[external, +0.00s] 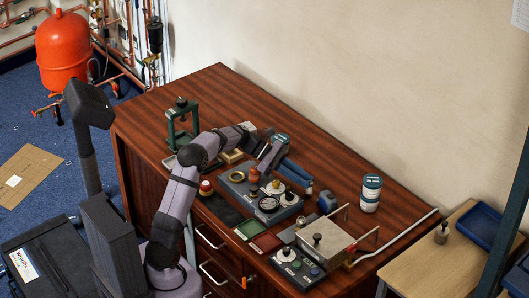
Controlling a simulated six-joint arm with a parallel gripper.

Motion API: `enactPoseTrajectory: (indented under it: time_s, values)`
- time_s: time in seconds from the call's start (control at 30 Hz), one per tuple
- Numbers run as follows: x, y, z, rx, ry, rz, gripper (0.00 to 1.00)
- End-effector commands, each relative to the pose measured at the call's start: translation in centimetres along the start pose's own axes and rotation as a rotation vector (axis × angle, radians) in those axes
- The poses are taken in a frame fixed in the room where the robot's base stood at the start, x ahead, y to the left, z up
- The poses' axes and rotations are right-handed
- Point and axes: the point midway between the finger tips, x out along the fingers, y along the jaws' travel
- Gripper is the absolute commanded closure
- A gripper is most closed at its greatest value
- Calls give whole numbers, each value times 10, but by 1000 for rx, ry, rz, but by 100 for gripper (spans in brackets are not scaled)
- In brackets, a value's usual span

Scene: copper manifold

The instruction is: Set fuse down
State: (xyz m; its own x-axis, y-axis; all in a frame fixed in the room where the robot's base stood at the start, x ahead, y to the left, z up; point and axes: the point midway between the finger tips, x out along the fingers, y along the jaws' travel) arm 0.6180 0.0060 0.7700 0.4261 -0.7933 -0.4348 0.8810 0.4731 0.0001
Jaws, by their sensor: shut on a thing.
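My gripper (264,168) is at the end of my arm, pointing down over the back part of the grey panel (234,186) on the wooden bench. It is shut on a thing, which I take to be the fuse. The fuse itself is too small and too hidden by the jaws to make out. A brown knob-like part (253,174) stands right beside the fingertips. I cannot tell whether the held thing touches the panel.
The panel carries a round gauge (269,204) and knobs. A green press (182,120) stands at the back left.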

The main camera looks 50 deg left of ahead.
Motion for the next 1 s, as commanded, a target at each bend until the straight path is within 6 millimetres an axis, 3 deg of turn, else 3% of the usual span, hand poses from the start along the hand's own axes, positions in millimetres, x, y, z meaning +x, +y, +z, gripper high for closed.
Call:
enactPoseTrajectory:
  time_s: [0.1, 0.13, 0.2, 0.67, 1.0]
  values:
    - [1, 0, -3, -1, 0, 0, 100]
    - [1, 0, -2, 0, 0, 0, 75]
    - [1, 0, -2, 0, 0, 0, 63]
    - [-6, 0, 1, -1, 0, 0, 63]
    - [-60, 1, 2, 0, 1, 4, 63]
